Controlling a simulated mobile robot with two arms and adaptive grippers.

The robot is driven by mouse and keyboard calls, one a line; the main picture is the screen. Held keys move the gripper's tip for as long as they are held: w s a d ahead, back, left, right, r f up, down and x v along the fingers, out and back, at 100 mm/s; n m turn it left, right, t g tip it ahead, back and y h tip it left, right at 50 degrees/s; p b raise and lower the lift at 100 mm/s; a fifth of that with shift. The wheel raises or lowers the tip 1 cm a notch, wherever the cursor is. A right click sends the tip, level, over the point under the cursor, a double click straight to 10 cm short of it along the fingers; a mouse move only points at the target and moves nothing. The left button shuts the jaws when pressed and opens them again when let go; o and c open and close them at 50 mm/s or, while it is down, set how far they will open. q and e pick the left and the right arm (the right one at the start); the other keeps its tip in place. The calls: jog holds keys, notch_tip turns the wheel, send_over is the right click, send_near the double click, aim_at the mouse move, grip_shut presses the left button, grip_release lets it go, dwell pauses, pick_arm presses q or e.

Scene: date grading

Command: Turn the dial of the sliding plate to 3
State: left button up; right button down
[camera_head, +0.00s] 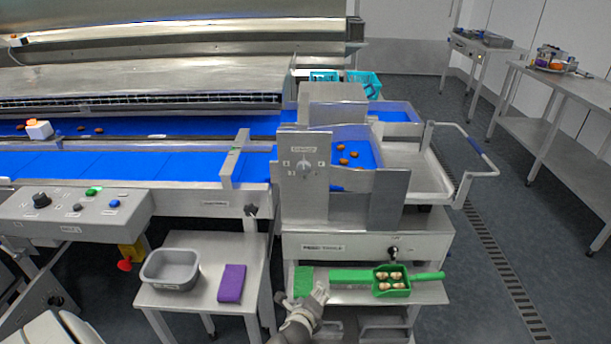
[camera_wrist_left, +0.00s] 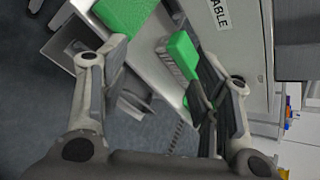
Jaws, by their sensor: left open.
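The dial (camera_head: 304,166) is a small light grey knob on the front of an upright metal plate (camera_head: 316,200) at the end of the blue conveyor. Small marks surround it, and a label sits above it. The marks and the dial's setting are too small to read surely. My left gripper (camera_head: 317,297) is low in front of the machine, well below the dial and apart from it. The dial is not seen in that view. My right gripper is not in view.
Another black knob (camera_head: 393,252) is on the front panel above. At left, a side table carries a grey tub (camera_head: 170,281) and a purple cloth (camera_head: 231,284). Several dates lie on the blue belt.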

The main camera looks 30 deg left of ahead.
pick_arm(q)
jog(key=w+a+r+m+t+y, duration=0.1)
jog(key=w+a+r+m, duration=0.15)
jog(key=r, duration=0.45)
jog(key=w+a+r+m+t+y, duration=0.1)
jog(key=w+r+m+t, duration=0.15)
jog(key=r, duration=0.45)
jog(key=m+t+y+b, duration=0.1)
jog(key=m+y, duration=0.2)
jog(key=y, duration=0.1)
send_near(304, 171)
jog(key=x, duration=0.9)
jog(key=shift+w+a, duration=0.2)
jog(key=c, duration=1)
jog(key=shift+c, duration=0.2)
